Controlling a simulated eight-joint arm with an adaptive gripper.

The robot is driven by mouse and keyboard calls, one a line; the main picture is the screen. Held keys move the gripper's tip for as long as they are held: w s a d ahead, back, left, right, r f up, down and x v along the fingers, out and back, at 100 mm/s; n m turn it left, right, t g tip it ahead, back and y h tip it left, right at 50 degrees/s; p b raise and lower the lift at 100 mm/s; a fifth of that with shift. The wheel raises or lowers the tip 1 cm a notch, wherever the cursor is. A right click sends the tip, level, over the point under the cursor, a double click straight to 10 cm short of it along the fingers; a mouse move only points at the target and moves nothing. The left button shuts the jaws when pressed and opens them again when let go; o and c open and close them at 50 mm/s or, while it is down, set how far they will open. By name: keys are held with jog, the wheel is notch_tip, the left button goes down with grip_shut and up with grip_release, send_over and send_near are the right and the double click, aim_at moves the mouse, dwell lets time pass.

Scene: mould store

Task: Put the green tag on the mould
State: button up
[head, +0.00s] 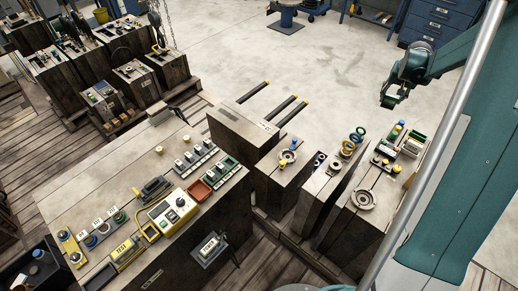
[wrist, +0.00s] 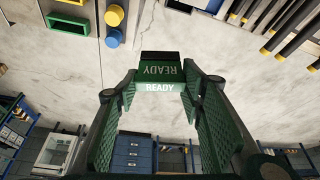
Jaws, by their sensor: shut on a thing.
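My gripper (head: 391,99) hangs in the air at the upper right of the head view, above bare floor beyond the blocks on the right. In the wrist view my gripper (wrist: 160,90) has its green ribbed fingers closed on a green tag (wrist: 161,72) with white READY lettering. The tag sits between the fingertips, clear of any surface. Large dark mould blocks stand in the head view: a low wide one (head: 232,128) in the middle and narrower ones (head: 327,190) to the right. I cannot tell which block the task means.
Rings, knobs and a green-edged holder (head: 413,145) stand on the right-hand blocks. Three dark bars (head: 279,108) project past the middle block.

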jog(key=w+a+n, duration=0.1)
jog(key=w+a, duration=0.2)
jog(key=a, duration=0.6)
jog(key=w+a+n, duration=0.2)
jog(key=w+a, duration=0.2)
jog(key=a, duration=0.4)
jog(key=w+a+n+y+p, duration=0.1)
jog(key=a+n+y, duration=0.45)
jog(key=a, duration=4.25)
jog(key=s+a+r+n+p, duration=0.1)
jog(key=s+a+n, duration=0.2)
jog(key=s+a, duration=0.85)
jog(key=s+a+r+n, duration=0.1)
jog(key=s+a+n, duration=0.15)
jog(key=a, duration=1.75)
jog(key=s+a+n+g, duration=0.2)
jog(key=s+a+n, duration=0.3)
jog(key=s+a, duration=1.8)
jog(key=shift+a+n+y+p, duration=0.4)
jog(key=shift+a+y, duration=0.05)
jog(key=shift+a, duration=0.1)
jog(key=shift+f, duration=0.1)
